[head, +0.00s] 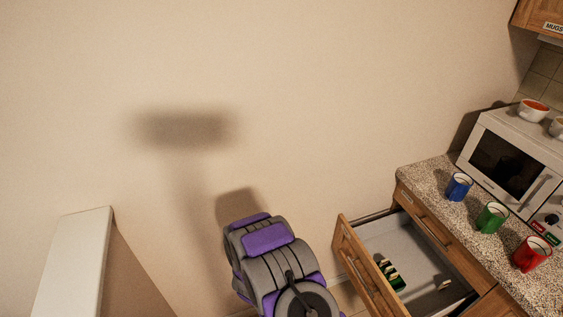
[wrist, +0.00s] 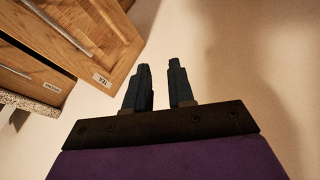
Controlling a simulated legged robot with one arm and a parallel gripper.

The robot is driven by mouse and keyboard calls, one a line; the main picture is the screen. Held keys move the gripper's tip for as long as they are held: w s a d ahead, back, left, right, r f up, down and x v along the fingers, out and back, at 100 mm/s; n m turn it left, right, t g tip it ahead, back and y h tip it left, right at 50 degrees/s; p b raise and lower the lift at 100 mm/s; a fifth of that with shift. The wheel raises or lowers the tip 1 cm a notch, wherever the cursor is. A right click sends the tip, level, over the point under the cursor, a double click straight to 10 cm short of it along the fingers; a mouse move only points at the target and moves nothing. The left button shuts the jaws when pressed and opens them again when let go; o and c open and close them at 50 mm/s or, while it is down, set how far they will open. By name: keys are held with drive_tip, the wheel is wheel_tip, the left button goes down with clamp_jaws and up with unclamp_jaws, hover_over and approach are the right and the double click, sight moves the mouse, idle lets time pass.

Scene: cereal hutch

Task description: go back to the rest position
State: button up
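My gripper (wrist: 160,70) shows in the wrist view with its two dark fingers apart and nothing between them. It is in free air, with bare wall behind it and wooden cabinet doors (wrist: 80,35) to its left. In the head view, my grey and purple arm stands at the bottom centre, in front of the wall. The gripper itself cannot be made out there.
An open drawer (head: 352,262) holding a few small items juts out right of my arm. The speckled counter (head: 425,180) bears blue (head: 458,187), green (head: 491,217) and red mugs (head: 531,254) and a microwave (head: 515,155). A white-topped block (head: 72,262) stands left. Wall space between is clear.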

drive_tip(key=w+a+r+m+y, duration=0.1)
drive_tip(key=w+a+r+y, duration=0.15)
drive_tip(key=a+r, duration=0.4)
drive_tip(key=s+a+r+g+y, duration=0.1)
drive_tip(key=s+r+g+y, duration=0.15)
drive_tip(key=r, duration=0.65)
drive_tip(key=s+r+g+y, duration=0.1)
drive_tip(key=s+r+y, duration=0.2)
drive_tip(key=r, duration=0.7)
drive_tip(key=s+d+r+g+h, duration=0.1)
drive_tip(key=s+d+r, duration=0.4)
drive_tip(key=s, duration=0.4)
drive_tip(key=s+d+r+m+g+h, duration=0.1)
drive_tip(key=s+d+r+g, duration=0.1)
drive_tip(key=s+d+r, duration=0.4)
drive_tip(key=s+d+r+g+h, duration=0.1)
drive_tip(key=s+d+r, duration=0.5)
drive_tip(key=s, duration=0.8)
drive_tip(key=shift+d+m, duration=0.3)
drive_tip(key=shift+m, duration=0.1)
